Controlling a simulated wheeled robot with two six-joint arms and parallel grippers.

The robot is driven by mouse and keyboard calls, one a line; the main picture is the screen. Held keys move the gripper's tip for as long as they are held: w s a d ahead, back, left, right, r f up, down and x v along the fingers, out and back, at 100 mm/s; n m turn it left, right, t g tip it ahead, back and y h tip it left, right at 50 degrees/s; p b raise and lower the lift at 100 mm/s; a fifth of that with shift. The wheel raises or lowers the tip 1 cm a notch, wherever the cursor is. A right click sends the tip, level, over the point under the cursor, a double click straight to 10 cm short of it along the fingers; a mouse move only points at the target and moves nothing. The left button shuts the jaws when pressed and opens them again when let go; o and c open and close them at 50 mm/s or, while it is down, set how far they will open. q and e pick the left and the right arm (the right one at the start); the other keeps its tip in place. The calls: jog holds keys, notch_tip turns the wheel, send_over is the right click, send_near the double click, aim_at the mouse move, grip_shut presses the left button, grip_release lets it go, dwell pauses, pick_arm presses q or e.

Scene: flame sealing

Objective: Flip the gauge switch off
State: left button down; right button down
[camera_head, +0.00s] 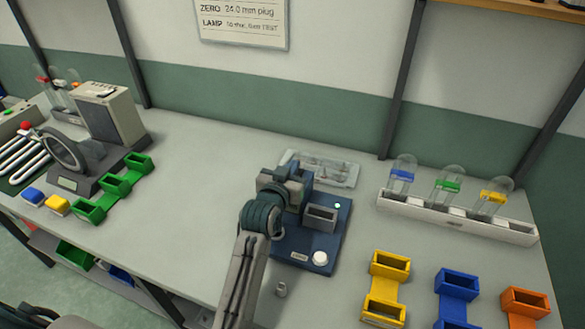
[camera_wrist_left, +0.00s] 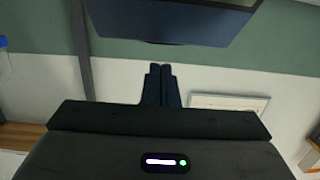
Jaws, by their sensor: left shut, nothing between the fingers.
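The gauge is a dark blue unit (camera_head: 334,240) on the bench in the head view. It carries a grey open-topped block (camera_head: 321,217), a round white knob (camera_head: 320,259), a small white light (camera_head: 337,205) and a front label (camera_head: 299,256). My left gripper (camera_head: 293,182) is over the gauge's back left part, and my arm covers its left side. The switch cannot be made out. In the left wrist view, the gripper's dark fingers (camera_wrist_left: 161,85) are shut together and empty. A dark blue panel (camera_wrist_left: 170,20) lies above the fingertips there. My right gripper is not in view.
A clear tray (camera_head: 335,172) lies behind the gauge. A white rack (camera_head: 455,217) with capped glass vessels stands right. Yellow (camera_head: 384,289), blue (camera_head: 457,292) and orange (camera_head: 525,303) holders are front right. Green holders (camera_head: 115,186) and a ring-shaped machine (camera_head: 65,153) are left.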

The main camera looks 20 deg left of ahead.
pick_arm(q)
jog(key=shift+f, duration=0.85)
